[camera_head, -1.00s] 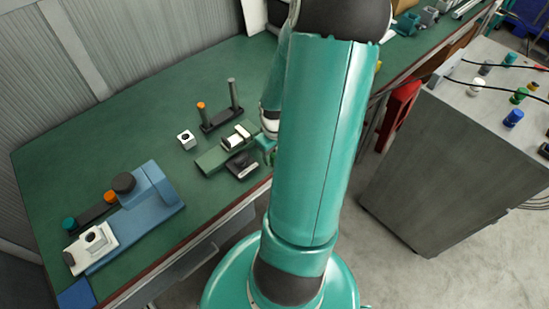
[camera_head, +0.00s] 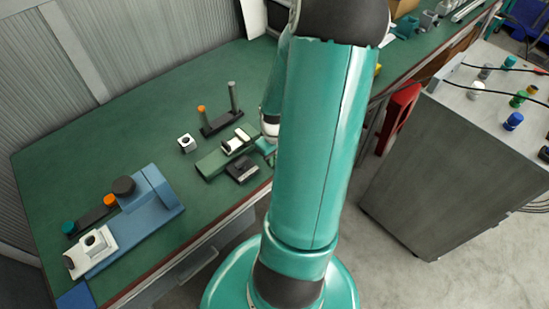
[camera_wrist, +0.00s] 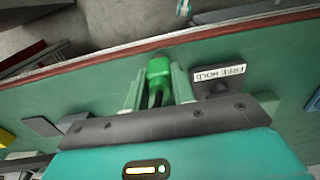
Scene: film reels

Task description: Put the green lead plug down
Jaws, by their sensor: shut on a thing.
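In the wrist view the green lead plug (camera_wrist: 159,70) sits between the two pale green fingers of my gripper (camera_wrist: 160,84). The gripper is shut on it, just above the green bench top. A dark lead shows below the plug, between the fingers. A dark block with a white "FREE HOLD" label (camera_wrist: 219,73) is just right of the fingers. The held plug cannot be made out there.
A green block with a white part (camera_head: 236,142) and a dark block (camera_head: 242,168) lie beside the gripper. A two-post stand (camera_head: 220,123), a small white block (camera_head: 187,143) and a blue fixture (camera_head: 150,205) stand left. A grey cabinet (camera_head: 440,160) with coloured plugs is right.

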